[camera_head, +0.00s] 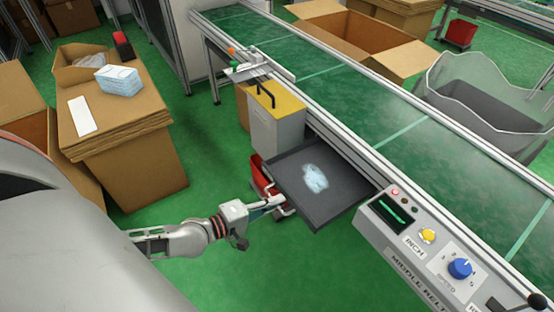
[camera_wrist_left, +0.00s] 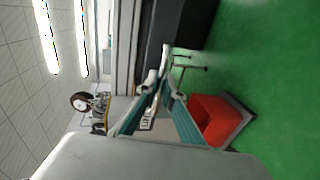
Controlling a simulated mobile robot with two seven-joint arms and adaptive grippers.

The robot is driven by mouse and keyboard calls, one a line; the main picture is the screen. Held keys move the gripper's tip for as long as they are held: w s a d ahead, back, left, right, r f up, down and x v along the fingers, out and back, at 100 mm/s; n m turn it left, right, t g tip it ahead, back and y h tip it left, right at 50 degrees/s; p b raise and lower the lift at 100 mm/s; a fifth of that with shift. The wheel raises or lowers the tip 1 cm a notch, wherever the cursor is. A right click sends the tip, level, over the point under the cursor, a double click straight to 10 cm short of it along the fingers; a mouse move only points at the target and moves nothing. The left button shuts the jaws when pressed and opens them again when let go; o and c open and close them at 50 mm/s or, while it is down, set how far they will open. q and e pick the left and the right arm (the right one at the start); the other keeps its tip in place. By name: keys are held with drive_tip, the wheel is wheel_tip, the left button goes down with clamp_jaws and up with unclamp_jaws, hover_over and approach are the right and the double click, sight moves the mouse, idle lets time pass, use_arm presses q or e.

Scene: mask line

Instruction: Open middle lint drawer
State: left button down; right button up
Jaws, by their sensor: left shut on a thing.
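The lint drawer (camera_head: 290,195) is a dark grey shallow tray that sticks out from under the green conveyor, pulled out. A pale blue-white clump of lint (camera_head: 316,178) lies on its floor. My left gripper (camera_head: 282,206) is at the drawer's front left side, shut on the drawer handle; the handle itself is mostly hidden by the fingers. In the left wrist view the fingers (camera_wrist_left: 158,82) close beside the dark drawer (camera_wrist_left: 185,25). My right gripper is not in view.
A control panel (camera_head: 425,240) with a blue knob stands right of the drawer. A grey box with yellow top (camera_head: 275,120) is behind it. A red bin (camera_wrist_left: 215,118) sits below, near the gripper. A carton stack (camera_head: 115,120) stands left; green floor between is clear.

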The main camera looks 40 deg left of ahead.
use_arm(q)
drive_tip(key=c, duration=2.2)
unclamp_jaws()
drive_tip(key=shift+s, duration=0.15)
drive_tip(key=v, duration=1.1)
drive_tip(key=shift+s+a+r, duration=0.1)
drive_tip(key=shift+s, duration=0.25)
drive_tip(key=shift+r, duration=0.1)
